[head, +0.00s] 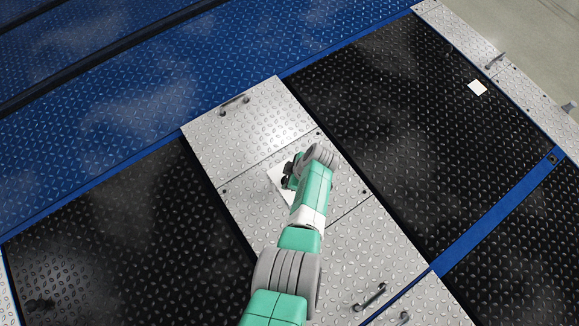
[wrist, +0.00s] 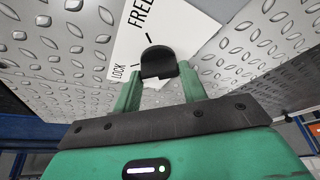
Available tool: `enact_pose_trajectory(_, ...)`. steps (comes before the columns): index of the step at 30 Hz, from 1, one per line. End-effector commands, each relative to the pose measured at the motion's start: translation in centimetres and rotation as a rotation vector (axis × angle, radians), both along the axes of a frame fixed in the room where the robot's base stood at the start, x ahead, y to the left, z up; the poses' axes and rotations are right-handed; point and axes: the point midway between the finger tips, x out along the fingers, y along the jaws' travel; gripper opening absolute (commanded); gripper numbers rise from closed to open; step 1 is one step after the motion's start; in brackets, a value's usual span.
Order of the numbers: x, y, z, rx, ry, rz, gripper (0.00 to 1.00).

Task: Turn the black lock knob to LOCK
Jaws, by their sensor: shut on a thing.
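The black lock knob (wrist: 157,56) stands on a white label plate (wrist: 188,28), seen at the top of the wrist view. The plate carries the words LOCK, left of the knob, and FREE, above it, with short black marks. My gripper (wrist: 159,74) has its two green fingers on either side of the knob and is shut on it. I cannot tell for certain which mark the knob points at. In the head view, the plate (head: 276,179) shows beside my gripper (head: 288,174), which hides most of the knob.
The plate lies on a silver tread-plate cover (head: 246,203) with a handle (head: 235,100) at its far end and another handle (head: 374,296) at the near end. Black tread panels (head: 400,120) flank it.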

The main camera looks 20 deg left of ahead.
Motion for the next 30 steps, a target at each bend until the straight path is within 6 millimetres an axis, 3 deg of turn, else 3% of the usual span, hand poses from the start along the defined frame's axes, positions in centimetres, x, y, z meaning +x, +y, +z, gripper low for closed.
enact_pose_trajectory(30,0.08,0.04,0.24,0.0,-0.001,0.1,0.19)
